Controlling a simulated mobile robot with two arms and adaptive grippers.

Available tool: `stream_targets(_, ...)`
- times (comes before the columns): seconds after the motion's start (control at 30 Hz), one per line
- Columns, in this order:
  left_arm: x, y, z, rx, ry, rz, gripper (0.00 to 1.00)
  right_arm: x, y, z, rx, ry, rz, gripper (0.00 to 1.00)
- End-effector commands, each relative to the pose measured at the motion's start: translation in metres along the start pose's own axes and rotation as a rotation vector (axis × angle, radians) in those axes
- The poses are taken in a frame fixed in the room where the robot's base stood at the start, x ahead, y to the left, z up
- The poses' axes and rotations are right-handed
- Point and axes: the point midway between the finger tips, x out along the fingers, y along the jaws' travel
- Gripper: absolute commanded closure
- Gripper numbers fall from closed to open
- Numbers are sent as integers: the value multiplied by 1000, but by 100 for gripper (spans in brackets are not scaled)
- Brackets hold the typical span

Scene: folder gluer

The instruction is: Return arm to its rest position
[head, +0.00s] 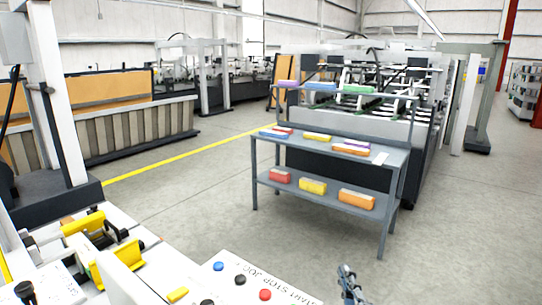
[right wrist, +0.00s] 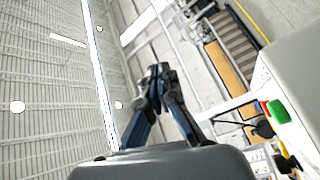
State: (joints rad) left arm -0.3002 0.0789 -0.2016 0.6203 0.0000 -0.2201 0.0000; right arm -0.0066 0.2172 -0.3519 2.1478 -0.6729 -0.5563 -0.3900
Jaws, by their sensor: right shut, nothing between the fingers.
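My right gripper (head: 349,284) shows at the bottom edge of the head view, right of the control panel. It points upward, shut and empty, and is apart from everything around it. In the right wrist view the same gripper (right wrist: 160,72) has its fingertips together with nothing between them. Behind it in that view are the ceiling and the hall wall. My left gripper does not show in either view.
A control panel (head: 231,293) with colored buttons is at the bottom, beside yellow machine parts (head: 110,268). A grey shelf cart (head: 330,205) with colored boxes stands ahead, before a large machine (head: 345,120). The floor (head: 460,230) to the right is clear.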

Motion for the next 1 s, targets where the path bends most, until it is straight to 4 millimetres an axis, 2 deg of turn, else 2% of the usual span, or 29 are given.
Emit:
stream_targets(0.03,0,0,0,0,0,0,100,-20,-23,28,118,-112,-91,100)
stream_targets(0.1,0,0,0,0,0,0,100,-50,-54,60,270,-265,-209,100)
stream_targets(0.23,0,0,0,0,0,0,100,-117,-106,101,501,-530,-412,100)
stream_targets(0.3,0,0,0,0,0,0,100,-151,-125,111,589,-644,-498,100)
stream_targets(0.43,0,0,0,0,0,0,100,-206,-150,120,705,-817,-627,100)
stream_targets(0.7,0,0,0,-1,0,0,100,-302,-174,119,851,-1094,-832,100)
stream_targets(0.77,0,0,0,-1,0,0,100,-321,-177,116,873,-1149,-873,100)
stream_targets(0.8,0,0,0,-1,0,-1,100,-314,-189,122,867,-1143,-869,100)
stream_targets(1.0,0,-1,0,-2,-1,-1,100,-308,-237,141,857,-1155,-881,100)
